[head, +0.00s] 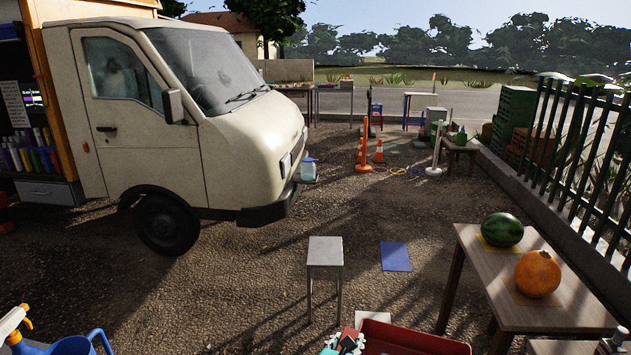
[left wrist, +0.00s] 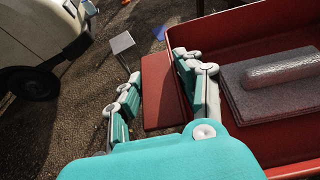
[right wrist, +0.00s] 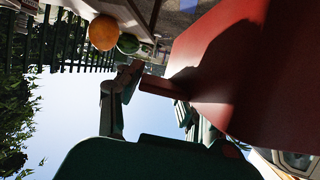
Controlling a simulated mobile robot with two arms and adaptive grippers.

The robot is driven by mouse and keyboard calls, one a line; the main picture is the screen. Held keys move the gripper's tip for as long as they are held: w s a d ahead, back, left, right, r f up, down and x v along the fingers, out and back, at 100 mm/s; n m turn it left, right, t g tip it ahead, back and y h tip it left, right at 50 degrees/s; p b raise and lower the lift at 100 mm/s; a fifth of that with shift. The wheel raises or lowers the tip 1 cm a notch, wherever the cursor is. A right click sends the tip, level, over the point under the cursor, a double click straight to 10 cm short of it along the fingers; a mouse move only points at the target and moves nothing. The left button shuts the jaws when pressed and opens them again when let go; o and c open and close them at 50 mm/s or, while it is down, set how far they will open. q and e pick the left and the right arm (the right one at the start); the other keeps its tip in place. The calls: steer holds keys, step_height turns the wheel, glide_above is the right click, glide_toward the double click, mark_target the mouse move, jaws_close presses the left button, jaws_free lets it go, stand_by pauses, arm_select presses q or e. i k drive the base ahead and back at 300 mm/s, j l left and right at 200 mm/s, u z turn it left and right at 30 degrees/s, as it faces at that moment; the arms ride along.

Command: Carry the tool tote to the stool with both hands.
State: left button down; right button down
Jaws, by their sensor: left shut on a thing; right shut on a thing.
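The red tool tote (head: 415,338) shows at the bottom edge of the head view. A grey slab with a rounded grey handle (left wrist: 280,70) lies inside the tote. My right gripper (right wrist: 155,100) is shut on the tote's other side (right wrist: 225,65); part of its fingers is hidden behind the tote. My left gripper also shows in the head view (head: 345,343). The pale square stool (head: 325,252) stands ahead, apart from the tote, its top empty.
A cream truck (head: 180,110) stands at the left. A wooden table (head: 490,275) with a watermelon (head: 502,230) and an orange pumpkin (head: 538,274) stands at the right. A blue mat (head: 395,256) lies right of the stool.

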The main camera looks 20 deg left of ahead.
mark_target(325, 250)
steer(key=i+j+u, duration=0.15)
steer(key=i+u, duration=0.65)
steer(key=i, duration=0.2)
steer(key=i+l+u, duration=0.2)
steer(key=i+u, duration=0.2)
steer(key=i+j+z, duration=0.1)
steer(key=i+z, duration=0.25)
steer(key=i+j+z, duration=0.25)
steer(key=i+z, duration=0.15)
steer(key=i, duration=1.2)
